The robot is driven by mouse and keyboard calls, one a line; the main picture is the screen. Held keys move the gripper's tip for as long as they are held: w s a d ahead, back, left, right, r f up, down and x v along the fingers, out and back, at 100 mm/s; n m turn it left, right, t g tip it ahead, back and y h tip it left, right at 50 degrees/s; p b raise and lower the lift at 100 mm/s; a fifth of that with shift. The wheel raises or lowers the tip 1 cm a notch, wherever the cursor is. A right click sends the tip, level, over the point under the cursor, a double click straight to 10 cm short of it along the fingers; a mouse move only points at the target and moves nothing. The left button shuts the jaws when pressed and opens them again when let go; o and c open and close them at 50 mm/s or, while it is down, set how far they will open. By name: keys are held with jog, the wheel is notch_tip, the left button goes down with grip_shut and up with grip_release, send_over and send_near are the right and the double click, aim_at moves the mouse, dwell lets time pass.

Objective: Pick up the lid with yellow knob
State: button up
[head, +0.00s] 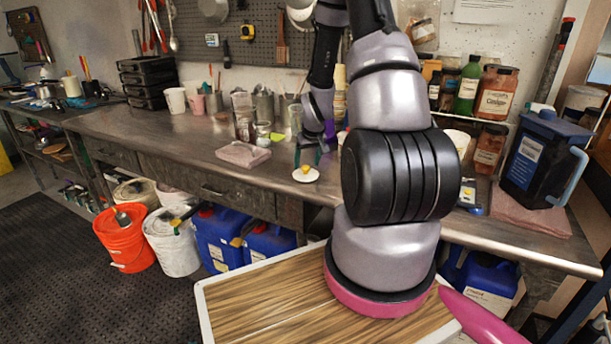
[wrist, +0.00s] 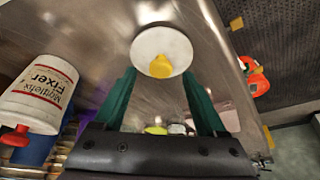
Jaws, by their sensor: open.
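The lid (head: 306,176) is a small white disc with a yellow knob (head: 306,169) on top. It lies flat on the metal bench near its front edge. It also shows in the wrist view as a white disc (wrist: 147,48) with its yellow knob (wrist: 160,66), just past the fingertips and centred between them. My gripper (head: 308,158) is above and just behind the lid, with fingers pointing down. In the wrist view the two green fingers (wrist: 159,80) are spread apart with nothing between them. The lid appears apart from both fingers.
A white Fixer container (wrist: 36,92) stands on the bench in the wrist view. A folded pink cloth (head: 243,154) lies left of the lid. Jars and cups (head: 241,108) stand behind. An orange bucket (head: 122,240) and white bucket (head: 172,243) stand on the floor.

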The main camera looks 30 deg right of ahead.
jog(key=shift+x, duration=0.9)
jog(key=shift+c, duration=0.3)
grip_shut()
